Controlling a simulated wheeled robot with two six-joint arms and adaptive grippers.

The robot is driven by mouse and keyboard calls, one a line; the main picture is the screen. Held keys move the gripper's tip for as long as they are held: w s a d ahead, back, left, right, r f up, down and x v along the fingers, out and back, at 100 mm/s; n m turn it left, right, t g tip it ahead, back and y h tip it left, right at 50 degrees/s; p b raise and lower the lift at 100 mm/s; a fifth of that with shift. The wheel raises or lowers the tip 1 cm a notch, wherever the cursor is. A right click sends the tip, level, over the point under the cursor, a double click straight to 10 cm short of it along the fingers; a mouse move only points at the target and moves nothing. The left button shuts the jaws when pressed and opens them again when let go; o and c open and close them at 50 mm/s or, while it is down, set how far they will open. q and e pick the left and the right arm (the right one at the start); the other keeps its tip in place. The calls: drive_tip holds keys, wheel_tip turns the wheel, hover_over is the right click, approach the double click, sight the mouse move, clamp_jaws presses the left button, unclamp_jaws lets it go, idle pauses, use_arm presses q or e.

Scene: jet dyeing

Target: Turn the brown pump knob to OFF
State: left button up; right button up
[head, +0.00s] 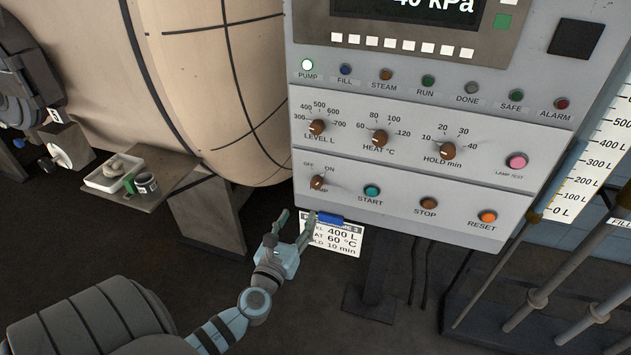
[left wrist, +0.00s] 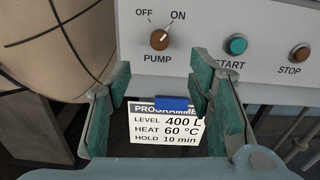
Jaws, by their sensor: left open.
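The brown pump knob (head: 317,183) is at the lower left of the grey control panel, between OFF and ON marks. In the left wrist view the knob (left wrist: 159,40) shows its pale pointer line toward ON, up and to the right. My left gripper (head: 297,220) is open and empty, just below the panel's lower left edge and below the knob. In the left wrist view its two green fingers (left wrist: 162,78) stand apart, with the knob above and between their tips, not touched. My right gripper is not in view.
The START button (head: 372,191) and STOP button (head: 428,203) sit right of the knob. A programme card (head: 335,240) with a blue clip hangs under the panel, close to my fingers. The PUMP lamp (head: 307,64) is lit. The beige vessel (head: 215,90) bulges at left.

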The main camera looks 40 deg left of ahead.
sight(315, 185)
use_arm(q)
drive_tip(key=x, duration=0.4)
drive_tip(key=b+x, duration=0.1)
drive_tip(key=x, duration=0.8)
drive_tip(key=shift+w+a+f+b, duration=0.1)
drive_tip(key=shift+w+f+b, duration=0.1)
drive_tip(key=shift+f+b, duration=0.15)
drive_tip(key=shift+w+a+r, duration=0.15)
drive_tip(key=shift+w, duration=0.1)
clamp_jaws()
